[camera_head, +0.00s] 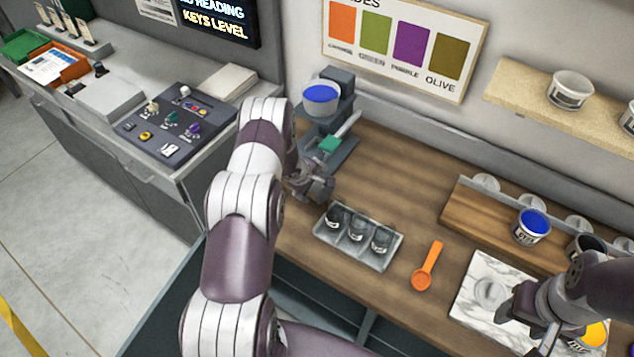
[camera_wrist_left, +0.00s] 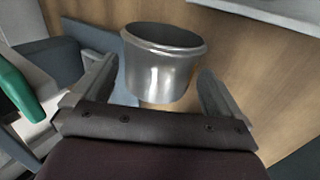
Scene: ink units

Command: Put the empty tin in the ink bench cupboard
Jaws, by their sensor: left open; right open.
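An empty-looking metal tin (camera_wrist_left: 162,65) stands between the spread fingers of my left gripper (camera_wrist_left: 152,90) in the left wrist view. The gripper is open, and I cannot tell whether either finger touches the tin. In the head view my left gripper (camera_head: 318,190) is low over the wooden bench, near the grey stand; I cannot make out the tin there. The ink bench cupboard front (camera_head: 310,301) shows partly below the bench edge, and my left arm covers part of it. My right gripper (camera_head: 530,318) is open at the lower right, over the marble slab.
A grey tray (camera_head: 391,249) of dark jars and an orange scoop (camera_head: 428,267) lie on the bench. The grey stand (camera_head: 330,150) carries a blue ink tub (camera_head: 321,97). A yellow ink tub (camera_head: 596,335) is beside my right gripper. A control console (camera_head: 176,124) stands left.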

